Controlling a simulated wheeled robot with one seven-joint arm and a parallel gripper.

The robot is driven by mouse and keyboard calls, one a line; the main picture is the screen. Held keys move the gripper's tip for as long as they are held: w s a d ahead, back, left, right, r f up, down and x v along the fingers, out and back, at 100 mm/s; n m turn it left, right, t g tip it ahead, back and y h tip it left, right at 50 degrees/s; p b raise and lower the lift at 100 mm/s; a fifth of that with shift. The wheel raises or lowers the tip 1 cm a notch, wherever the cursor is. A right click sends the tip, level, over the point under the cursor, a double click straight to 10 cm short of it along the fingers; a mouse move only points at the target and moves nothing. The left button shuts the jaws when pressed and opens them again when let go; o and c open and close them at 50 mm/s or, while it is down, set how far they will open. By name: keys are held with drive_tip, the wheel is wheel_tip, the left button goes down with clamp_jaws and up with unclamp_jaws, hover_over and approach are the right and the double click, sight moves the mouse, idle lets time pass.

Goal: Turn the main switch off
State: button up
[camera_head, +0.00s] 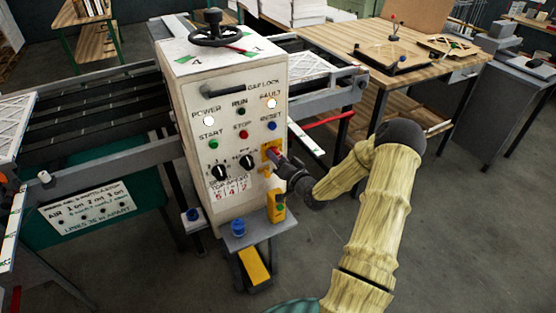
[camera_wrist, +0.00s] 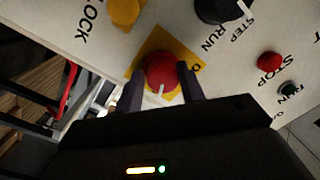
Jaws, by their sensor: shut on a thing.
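The main switch (camera_wrist: 161,72) is a red round knob with a pale pointer mark, set on a yellow square plate (camera_wrist: 150,45) in the wrist view. My gripper (camera_wrist: 160,84) has one dark finger on each side of the knob and is shut on it. In the head view my gripper (camera_head: 279,160) reaches the right side of the white control panel (camera_head: 205,95) and covers most of the knob. The pointer mark points toward my gripper's body. A "0" is printed near the right corner of the yellow plate; other plate lettering is hidden.
Near the switch are a black selector knob (camera_head: 247,161), a red stop button (camera_head: 244,134) and a blue reset button (camera_head: 272,126).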

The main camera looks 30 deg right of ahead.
drive_tip(key=n+b, duration=0.5)
drive_tip(key=b, duration=0.2)
drive_tip(key=n+h+b, duration=0.1)
drive_tip(key=n+b, duration=0.5)
drive_tip(key=b, duration=0.1)
drive_tip(key=n+b, duration=0.5)
drive_tip(key=b, duration=0.2)
drive_tip(key=shift+a+g+b, duration=0.3)
drive_tip(key=shift+a, duration=0.1)
drive_tip(key=shift+f, duration=0.1)
drive_tip(key=o, duration=0.9)
drive_tip(key=shift+h, duration=0.3)
drive_tip(key=shift+d, duration=0.1)
drive_tip(key=shift+r, duration=0.2)
